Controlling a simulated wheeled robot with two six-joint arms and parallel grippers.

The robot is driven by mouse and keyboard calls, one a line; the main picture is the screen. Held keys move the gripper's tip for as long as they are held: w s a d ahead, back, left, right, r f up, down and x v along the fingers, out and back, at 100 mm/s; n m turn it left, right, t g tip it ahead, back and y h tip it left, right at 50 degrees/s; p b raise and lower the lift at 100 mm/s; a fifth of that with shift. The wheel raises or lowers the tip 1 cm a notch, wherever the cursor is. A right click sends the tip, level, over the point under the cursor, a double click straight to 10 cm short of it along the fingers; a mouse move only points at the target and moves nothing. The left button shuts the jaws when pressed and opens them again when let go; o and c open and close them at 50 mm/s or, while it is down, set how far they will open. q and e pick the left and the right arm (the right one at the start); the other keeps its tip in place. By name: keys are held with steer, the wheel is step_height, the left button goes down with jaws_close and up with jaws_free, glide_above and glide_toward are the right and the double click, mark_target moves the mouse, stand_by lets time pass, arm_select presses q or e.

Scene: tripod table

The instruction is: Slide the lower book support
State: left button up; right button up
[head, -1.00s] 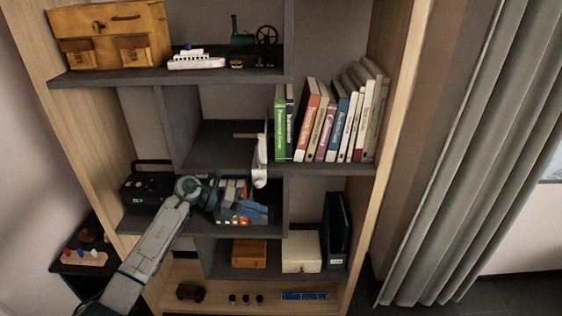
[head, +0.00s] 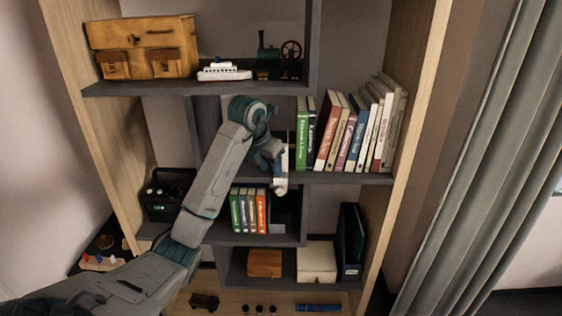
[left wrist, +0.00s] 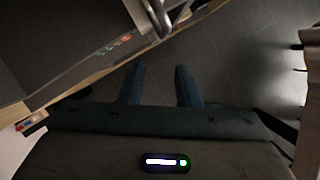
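A pale, narrow book support (head: 281,187) shows at the front of the middle shelf, left of the upright books, its lower end hanging over the shelf edge. My left gripper (head: 275,162) is just left of its upper part; I cannot tell whether they touch. In the left wrist view the two fingers of my left gripper (left wrist: 161,85) are apart with nothing between them. A pale metallic piece (left wrist: 157,15) shows beyond them at the top. On the lower shelf a short row of books (head: 249,211) stands upright, with a dark grey block (head: 285,213) to its right. My right gripper is out of view.
Upright books (head: 325,135) fill the right of the middle shelf. A toy ship (head: 223,72) and a tan case (head: 143,45) stand above. A black device (head: 168,195) is at the left. Boxes (head: 316,262) stand below. A grey curtain (head: 480,170) hangs at the right.

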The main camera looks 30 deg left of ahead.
mark_target(281, 161)
arm_select(q)
steer(key=w, duration=0.1)
steer(key=w+p, duration=0.1)
steer(key=w, duration=0.2)
steer(key=shift+w+d+p, duration=0.25)
steer(key=shift+w+p, duration=0.1)
steer(key=shift+p, duration=0.05)
steer(key=shift+w+f+p, duration=0.15)
steer(key=shift+f+p, duration=0.15)
steer(key=shift+f, duration=0.1)
steer(key=shift+a+f, duration=0.1)
steer(key=shift+f, duration=0.15)
steer(key=shift+c, duration=0.2)
jaws_close()
